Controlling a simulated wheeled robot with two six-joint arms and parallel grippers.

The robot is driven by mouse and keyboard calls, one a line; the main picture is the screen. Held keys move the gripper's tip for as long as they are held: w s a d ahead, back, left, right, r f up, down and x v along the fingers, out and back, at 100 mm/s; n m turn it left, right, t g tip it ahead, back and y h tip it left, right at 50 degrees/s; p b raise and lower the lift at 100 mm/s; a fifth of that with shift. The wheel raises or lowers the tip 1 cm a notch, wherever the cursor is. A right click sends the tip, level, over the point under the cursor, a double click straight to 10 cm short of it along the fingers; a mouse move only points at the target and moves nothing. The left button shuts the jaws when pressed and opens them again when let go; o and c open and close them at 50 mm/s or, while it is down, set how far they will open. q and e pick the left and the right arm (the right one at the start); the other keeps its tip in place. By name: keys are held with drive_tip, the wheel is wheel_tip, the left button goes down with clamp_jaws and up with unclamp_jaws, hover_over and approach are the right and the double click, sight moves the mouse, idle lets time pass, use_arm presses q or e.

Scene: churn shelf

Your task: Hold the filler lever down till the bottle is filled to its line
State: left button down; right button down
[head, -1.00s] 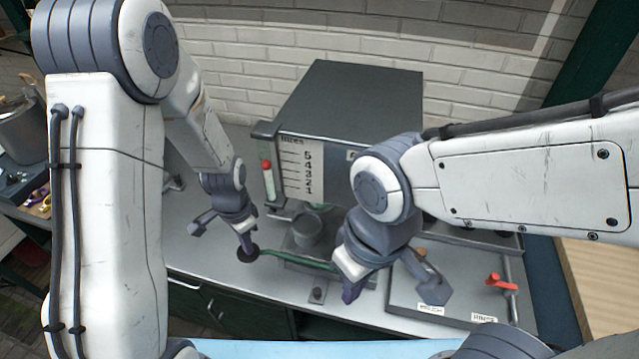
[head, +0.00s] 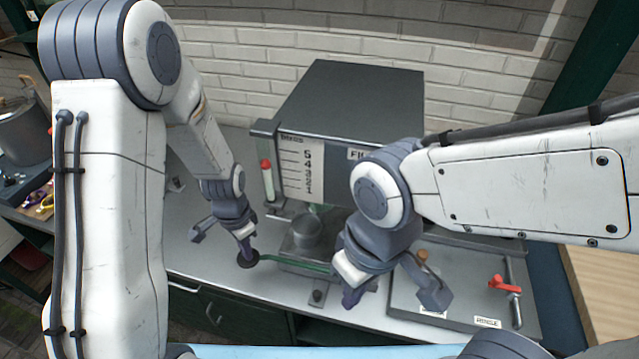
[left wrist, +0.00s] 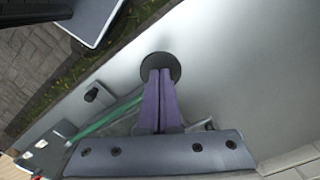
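A green filler lever (head: 285,264) runs leftward from below the dark filler box (head: 350,95) to a round black knob (head: 248,262). My left gripper (head: 245,254) has its fingertips on this knob. In the left wrist view its two purple fingers (left wrist: 160,78) are together, with their tips against the black knob (left wrist: 172,62). My right gripper (head: 350,299) hangs over the counter to the right of the lever; its finger gap is not clear. A grey cylinder (head: 307,229) stands under the box; I cannot tell a bottle, its fill or its line.
A numbered scale (head: 300,170) and a red-topped tube (head: 267,180) are on the box's left front. A tray with a red-handled tap (head: 503,284) lies at right. A pot (head: 22,130) stands far left.

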use_arm(q)
drive_tip(key=shift+f+b, duration=0.35)
drive_tip(key=shift+f, duration=0.35)
drive_tip(key=shift+f+b, duration=0.55)
drive_tip(key=shift+f, duration=0.35)
drive_tip(key=shift+f+b, duration=0.45)
drive_tip(key=shift+r, duration=0.1)
drive_tip(key=shift+s+f, duration=0.2)
drive_tip(key=shift+f, duration=0.05)
idle(5.6)
